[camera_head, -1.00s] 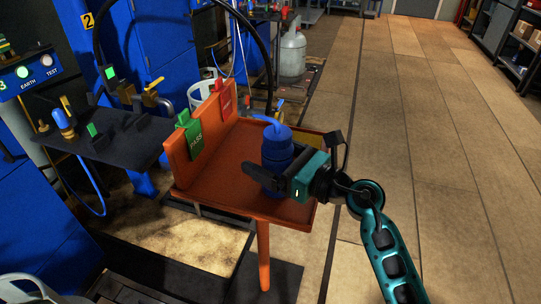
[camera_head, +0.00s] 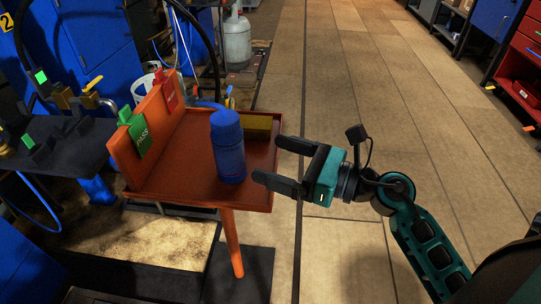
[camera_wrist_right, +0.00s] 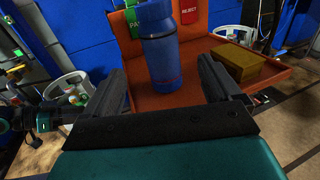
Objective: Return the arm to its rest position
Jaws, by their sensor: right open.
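My right gripper (camera_head: 266,161) is open and empty, to the right of the orange tray stand (camera_head: 190,190) in the head view. Its fingers point left toward a blue bottle (camera_head: 228,150), with a gap between them and it. The bottle stands upright on the tray and also shows beyond the open fingers in the right wrist view (camera_wrist_right: 161,55). My right arm reaches in from the lower right. My left gripper is not in the head view.
A green PASS tag (camera_head: 139,135) and a red REJECT tag (camera_head: 171,92) hang on the tray's back panel. A yellow block (camera_wrist_right: 238,64) lies on the tray. A dark bench (camera_head: 60,150) stands at left. The floor (camera_head: 360,110) at right is clear.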

